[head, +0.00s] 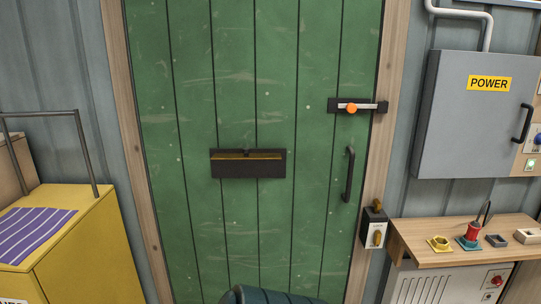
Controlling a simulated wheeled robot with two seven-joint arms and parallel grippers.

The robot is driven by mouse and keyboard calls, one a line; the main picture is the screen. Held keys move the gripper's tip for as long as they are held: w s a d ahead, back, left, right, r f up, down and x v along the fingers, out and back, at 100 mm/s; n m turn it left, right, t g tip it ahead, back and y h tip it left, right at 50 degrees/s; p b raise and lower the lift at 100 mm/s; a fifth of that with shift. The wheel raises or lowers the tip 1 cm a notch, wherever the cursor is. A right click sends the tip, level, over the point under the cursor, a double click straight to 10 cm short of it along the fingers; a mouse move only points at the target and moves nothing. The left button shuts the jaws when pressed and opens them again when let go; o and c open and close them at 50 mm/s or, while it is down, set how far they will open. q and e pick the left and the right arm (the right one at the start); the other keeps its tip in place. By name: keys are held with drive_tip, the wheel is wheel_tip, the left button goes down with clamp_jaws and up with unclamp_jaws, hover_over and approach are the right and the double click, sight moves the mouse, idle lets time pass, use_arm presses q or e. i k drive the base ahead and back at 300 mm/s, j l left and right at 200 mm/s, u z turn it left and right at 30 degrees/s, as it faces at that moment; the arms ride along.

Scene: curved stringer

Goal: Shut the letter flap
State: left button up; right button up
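The letter flap (248,168) is a dark, wide panel in the middle of the green door (275,90). A thin yellow-brown strip shows along its upper part, under a dark top edge with a small dark piece at its centre. From this straight-on view I cannot tell how far the flap stands out from the door. Neither of my grippers is in view, and nothing touches the flap.
The door has a bolt with an orange knob (351,108) and a dark handle (348,174). A yellow box (95,250) stands left. A grey power cabinet (460,120) hangs right, above a wooden shelf (425,253) with small items. A dark teal rounded shape (268,296) shows at the bottom.

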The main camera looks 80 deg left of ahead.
sight(246, 154)
drive_tip(key=u, duration=2.85)
